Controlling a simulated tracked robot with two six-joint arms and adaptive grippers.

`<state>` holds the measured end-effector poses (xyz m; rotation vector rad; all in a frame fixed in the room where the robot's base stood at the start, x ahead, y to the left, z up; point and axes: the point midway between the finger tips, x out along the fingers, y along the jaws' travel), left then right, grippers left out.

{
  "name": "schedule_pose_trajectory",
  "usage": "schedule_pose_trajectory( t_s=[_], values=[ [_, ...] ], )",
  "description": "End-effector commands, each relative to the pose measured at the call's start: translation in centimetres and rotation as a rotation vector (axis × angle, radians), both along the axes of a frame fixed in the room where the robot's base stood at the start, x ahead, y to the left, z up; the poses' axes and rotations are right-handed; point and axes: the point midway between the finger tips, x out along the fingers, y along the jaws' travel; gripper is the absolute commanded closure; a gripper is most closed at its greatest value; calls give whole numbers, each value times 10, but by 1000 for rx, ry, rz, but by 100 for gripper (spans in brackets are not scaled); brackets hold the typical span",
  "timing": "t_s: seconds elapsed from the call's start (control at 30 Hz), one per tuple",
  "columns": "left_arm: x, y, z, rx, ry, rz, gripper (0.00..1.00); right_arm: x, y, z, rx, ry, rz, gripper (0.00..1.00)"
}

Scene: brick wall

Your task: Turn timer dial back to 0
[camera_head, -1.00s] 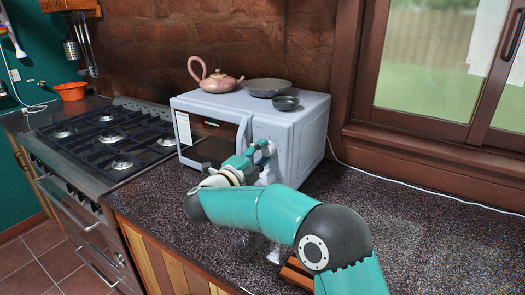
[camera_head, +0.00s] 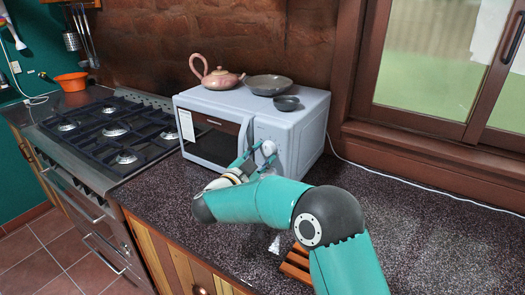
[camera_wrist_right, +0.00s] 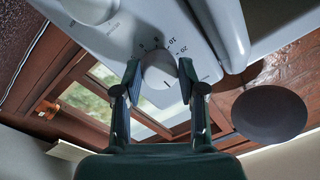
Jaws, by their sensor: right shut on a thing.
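The white microwave (camera_head: 311,132) stands on the counter, with its control panel facing me. Its round timer dial (camera_wrist_right: 159,70) has printed numbers such as 10 and 20 around it in the right wrist view. A short mark shows on the dial face, but I cannot read which number it points to. My right gripper (camera_wrist_right: 160,78) is shut on this dial, one finger on each side. In the head view my right gripper (camera_head: 256,160) is at the panel and partly hides it. A second round knob (camera_wrist_right: 90,8) is cut off at the top of the wrist view. My left gripper is not in view.
A pink teapot (camera_head: 218,79), a grey dish (camera_head: 268,84) and a small dark bowl (camera_head: 286,103) stand on the microwave. A gas stove (camera_head: 110,135) is at left. A wooden slatted thing (camera_head: 294,266) lies near my arm. The counter at right is mostly clear.

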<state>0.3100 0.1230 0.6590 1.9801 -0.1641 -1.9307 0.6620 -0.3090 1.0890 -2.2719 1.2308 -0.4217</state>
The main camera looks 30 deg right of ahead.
Motion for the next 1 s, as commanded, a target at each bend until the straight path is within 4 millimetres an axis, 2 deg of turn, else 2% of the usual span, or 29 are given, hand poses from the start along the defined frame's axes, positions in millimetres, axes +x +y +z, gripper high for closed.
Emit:
schedule_pose_trajectory(
  t_s=[0.57,0.6,0.73,1.0],
  values=[
    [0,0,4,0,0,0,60,0,-1,6,-28,28,-1,94],
    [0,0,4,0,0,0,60,0,-1,6,-28,28,-1,58],
    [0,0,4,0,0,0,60,0,-1,5,-28,28,-2,36],
    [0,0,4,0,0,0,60,0,-1,3,-25,32,-3,35]
  ],
)
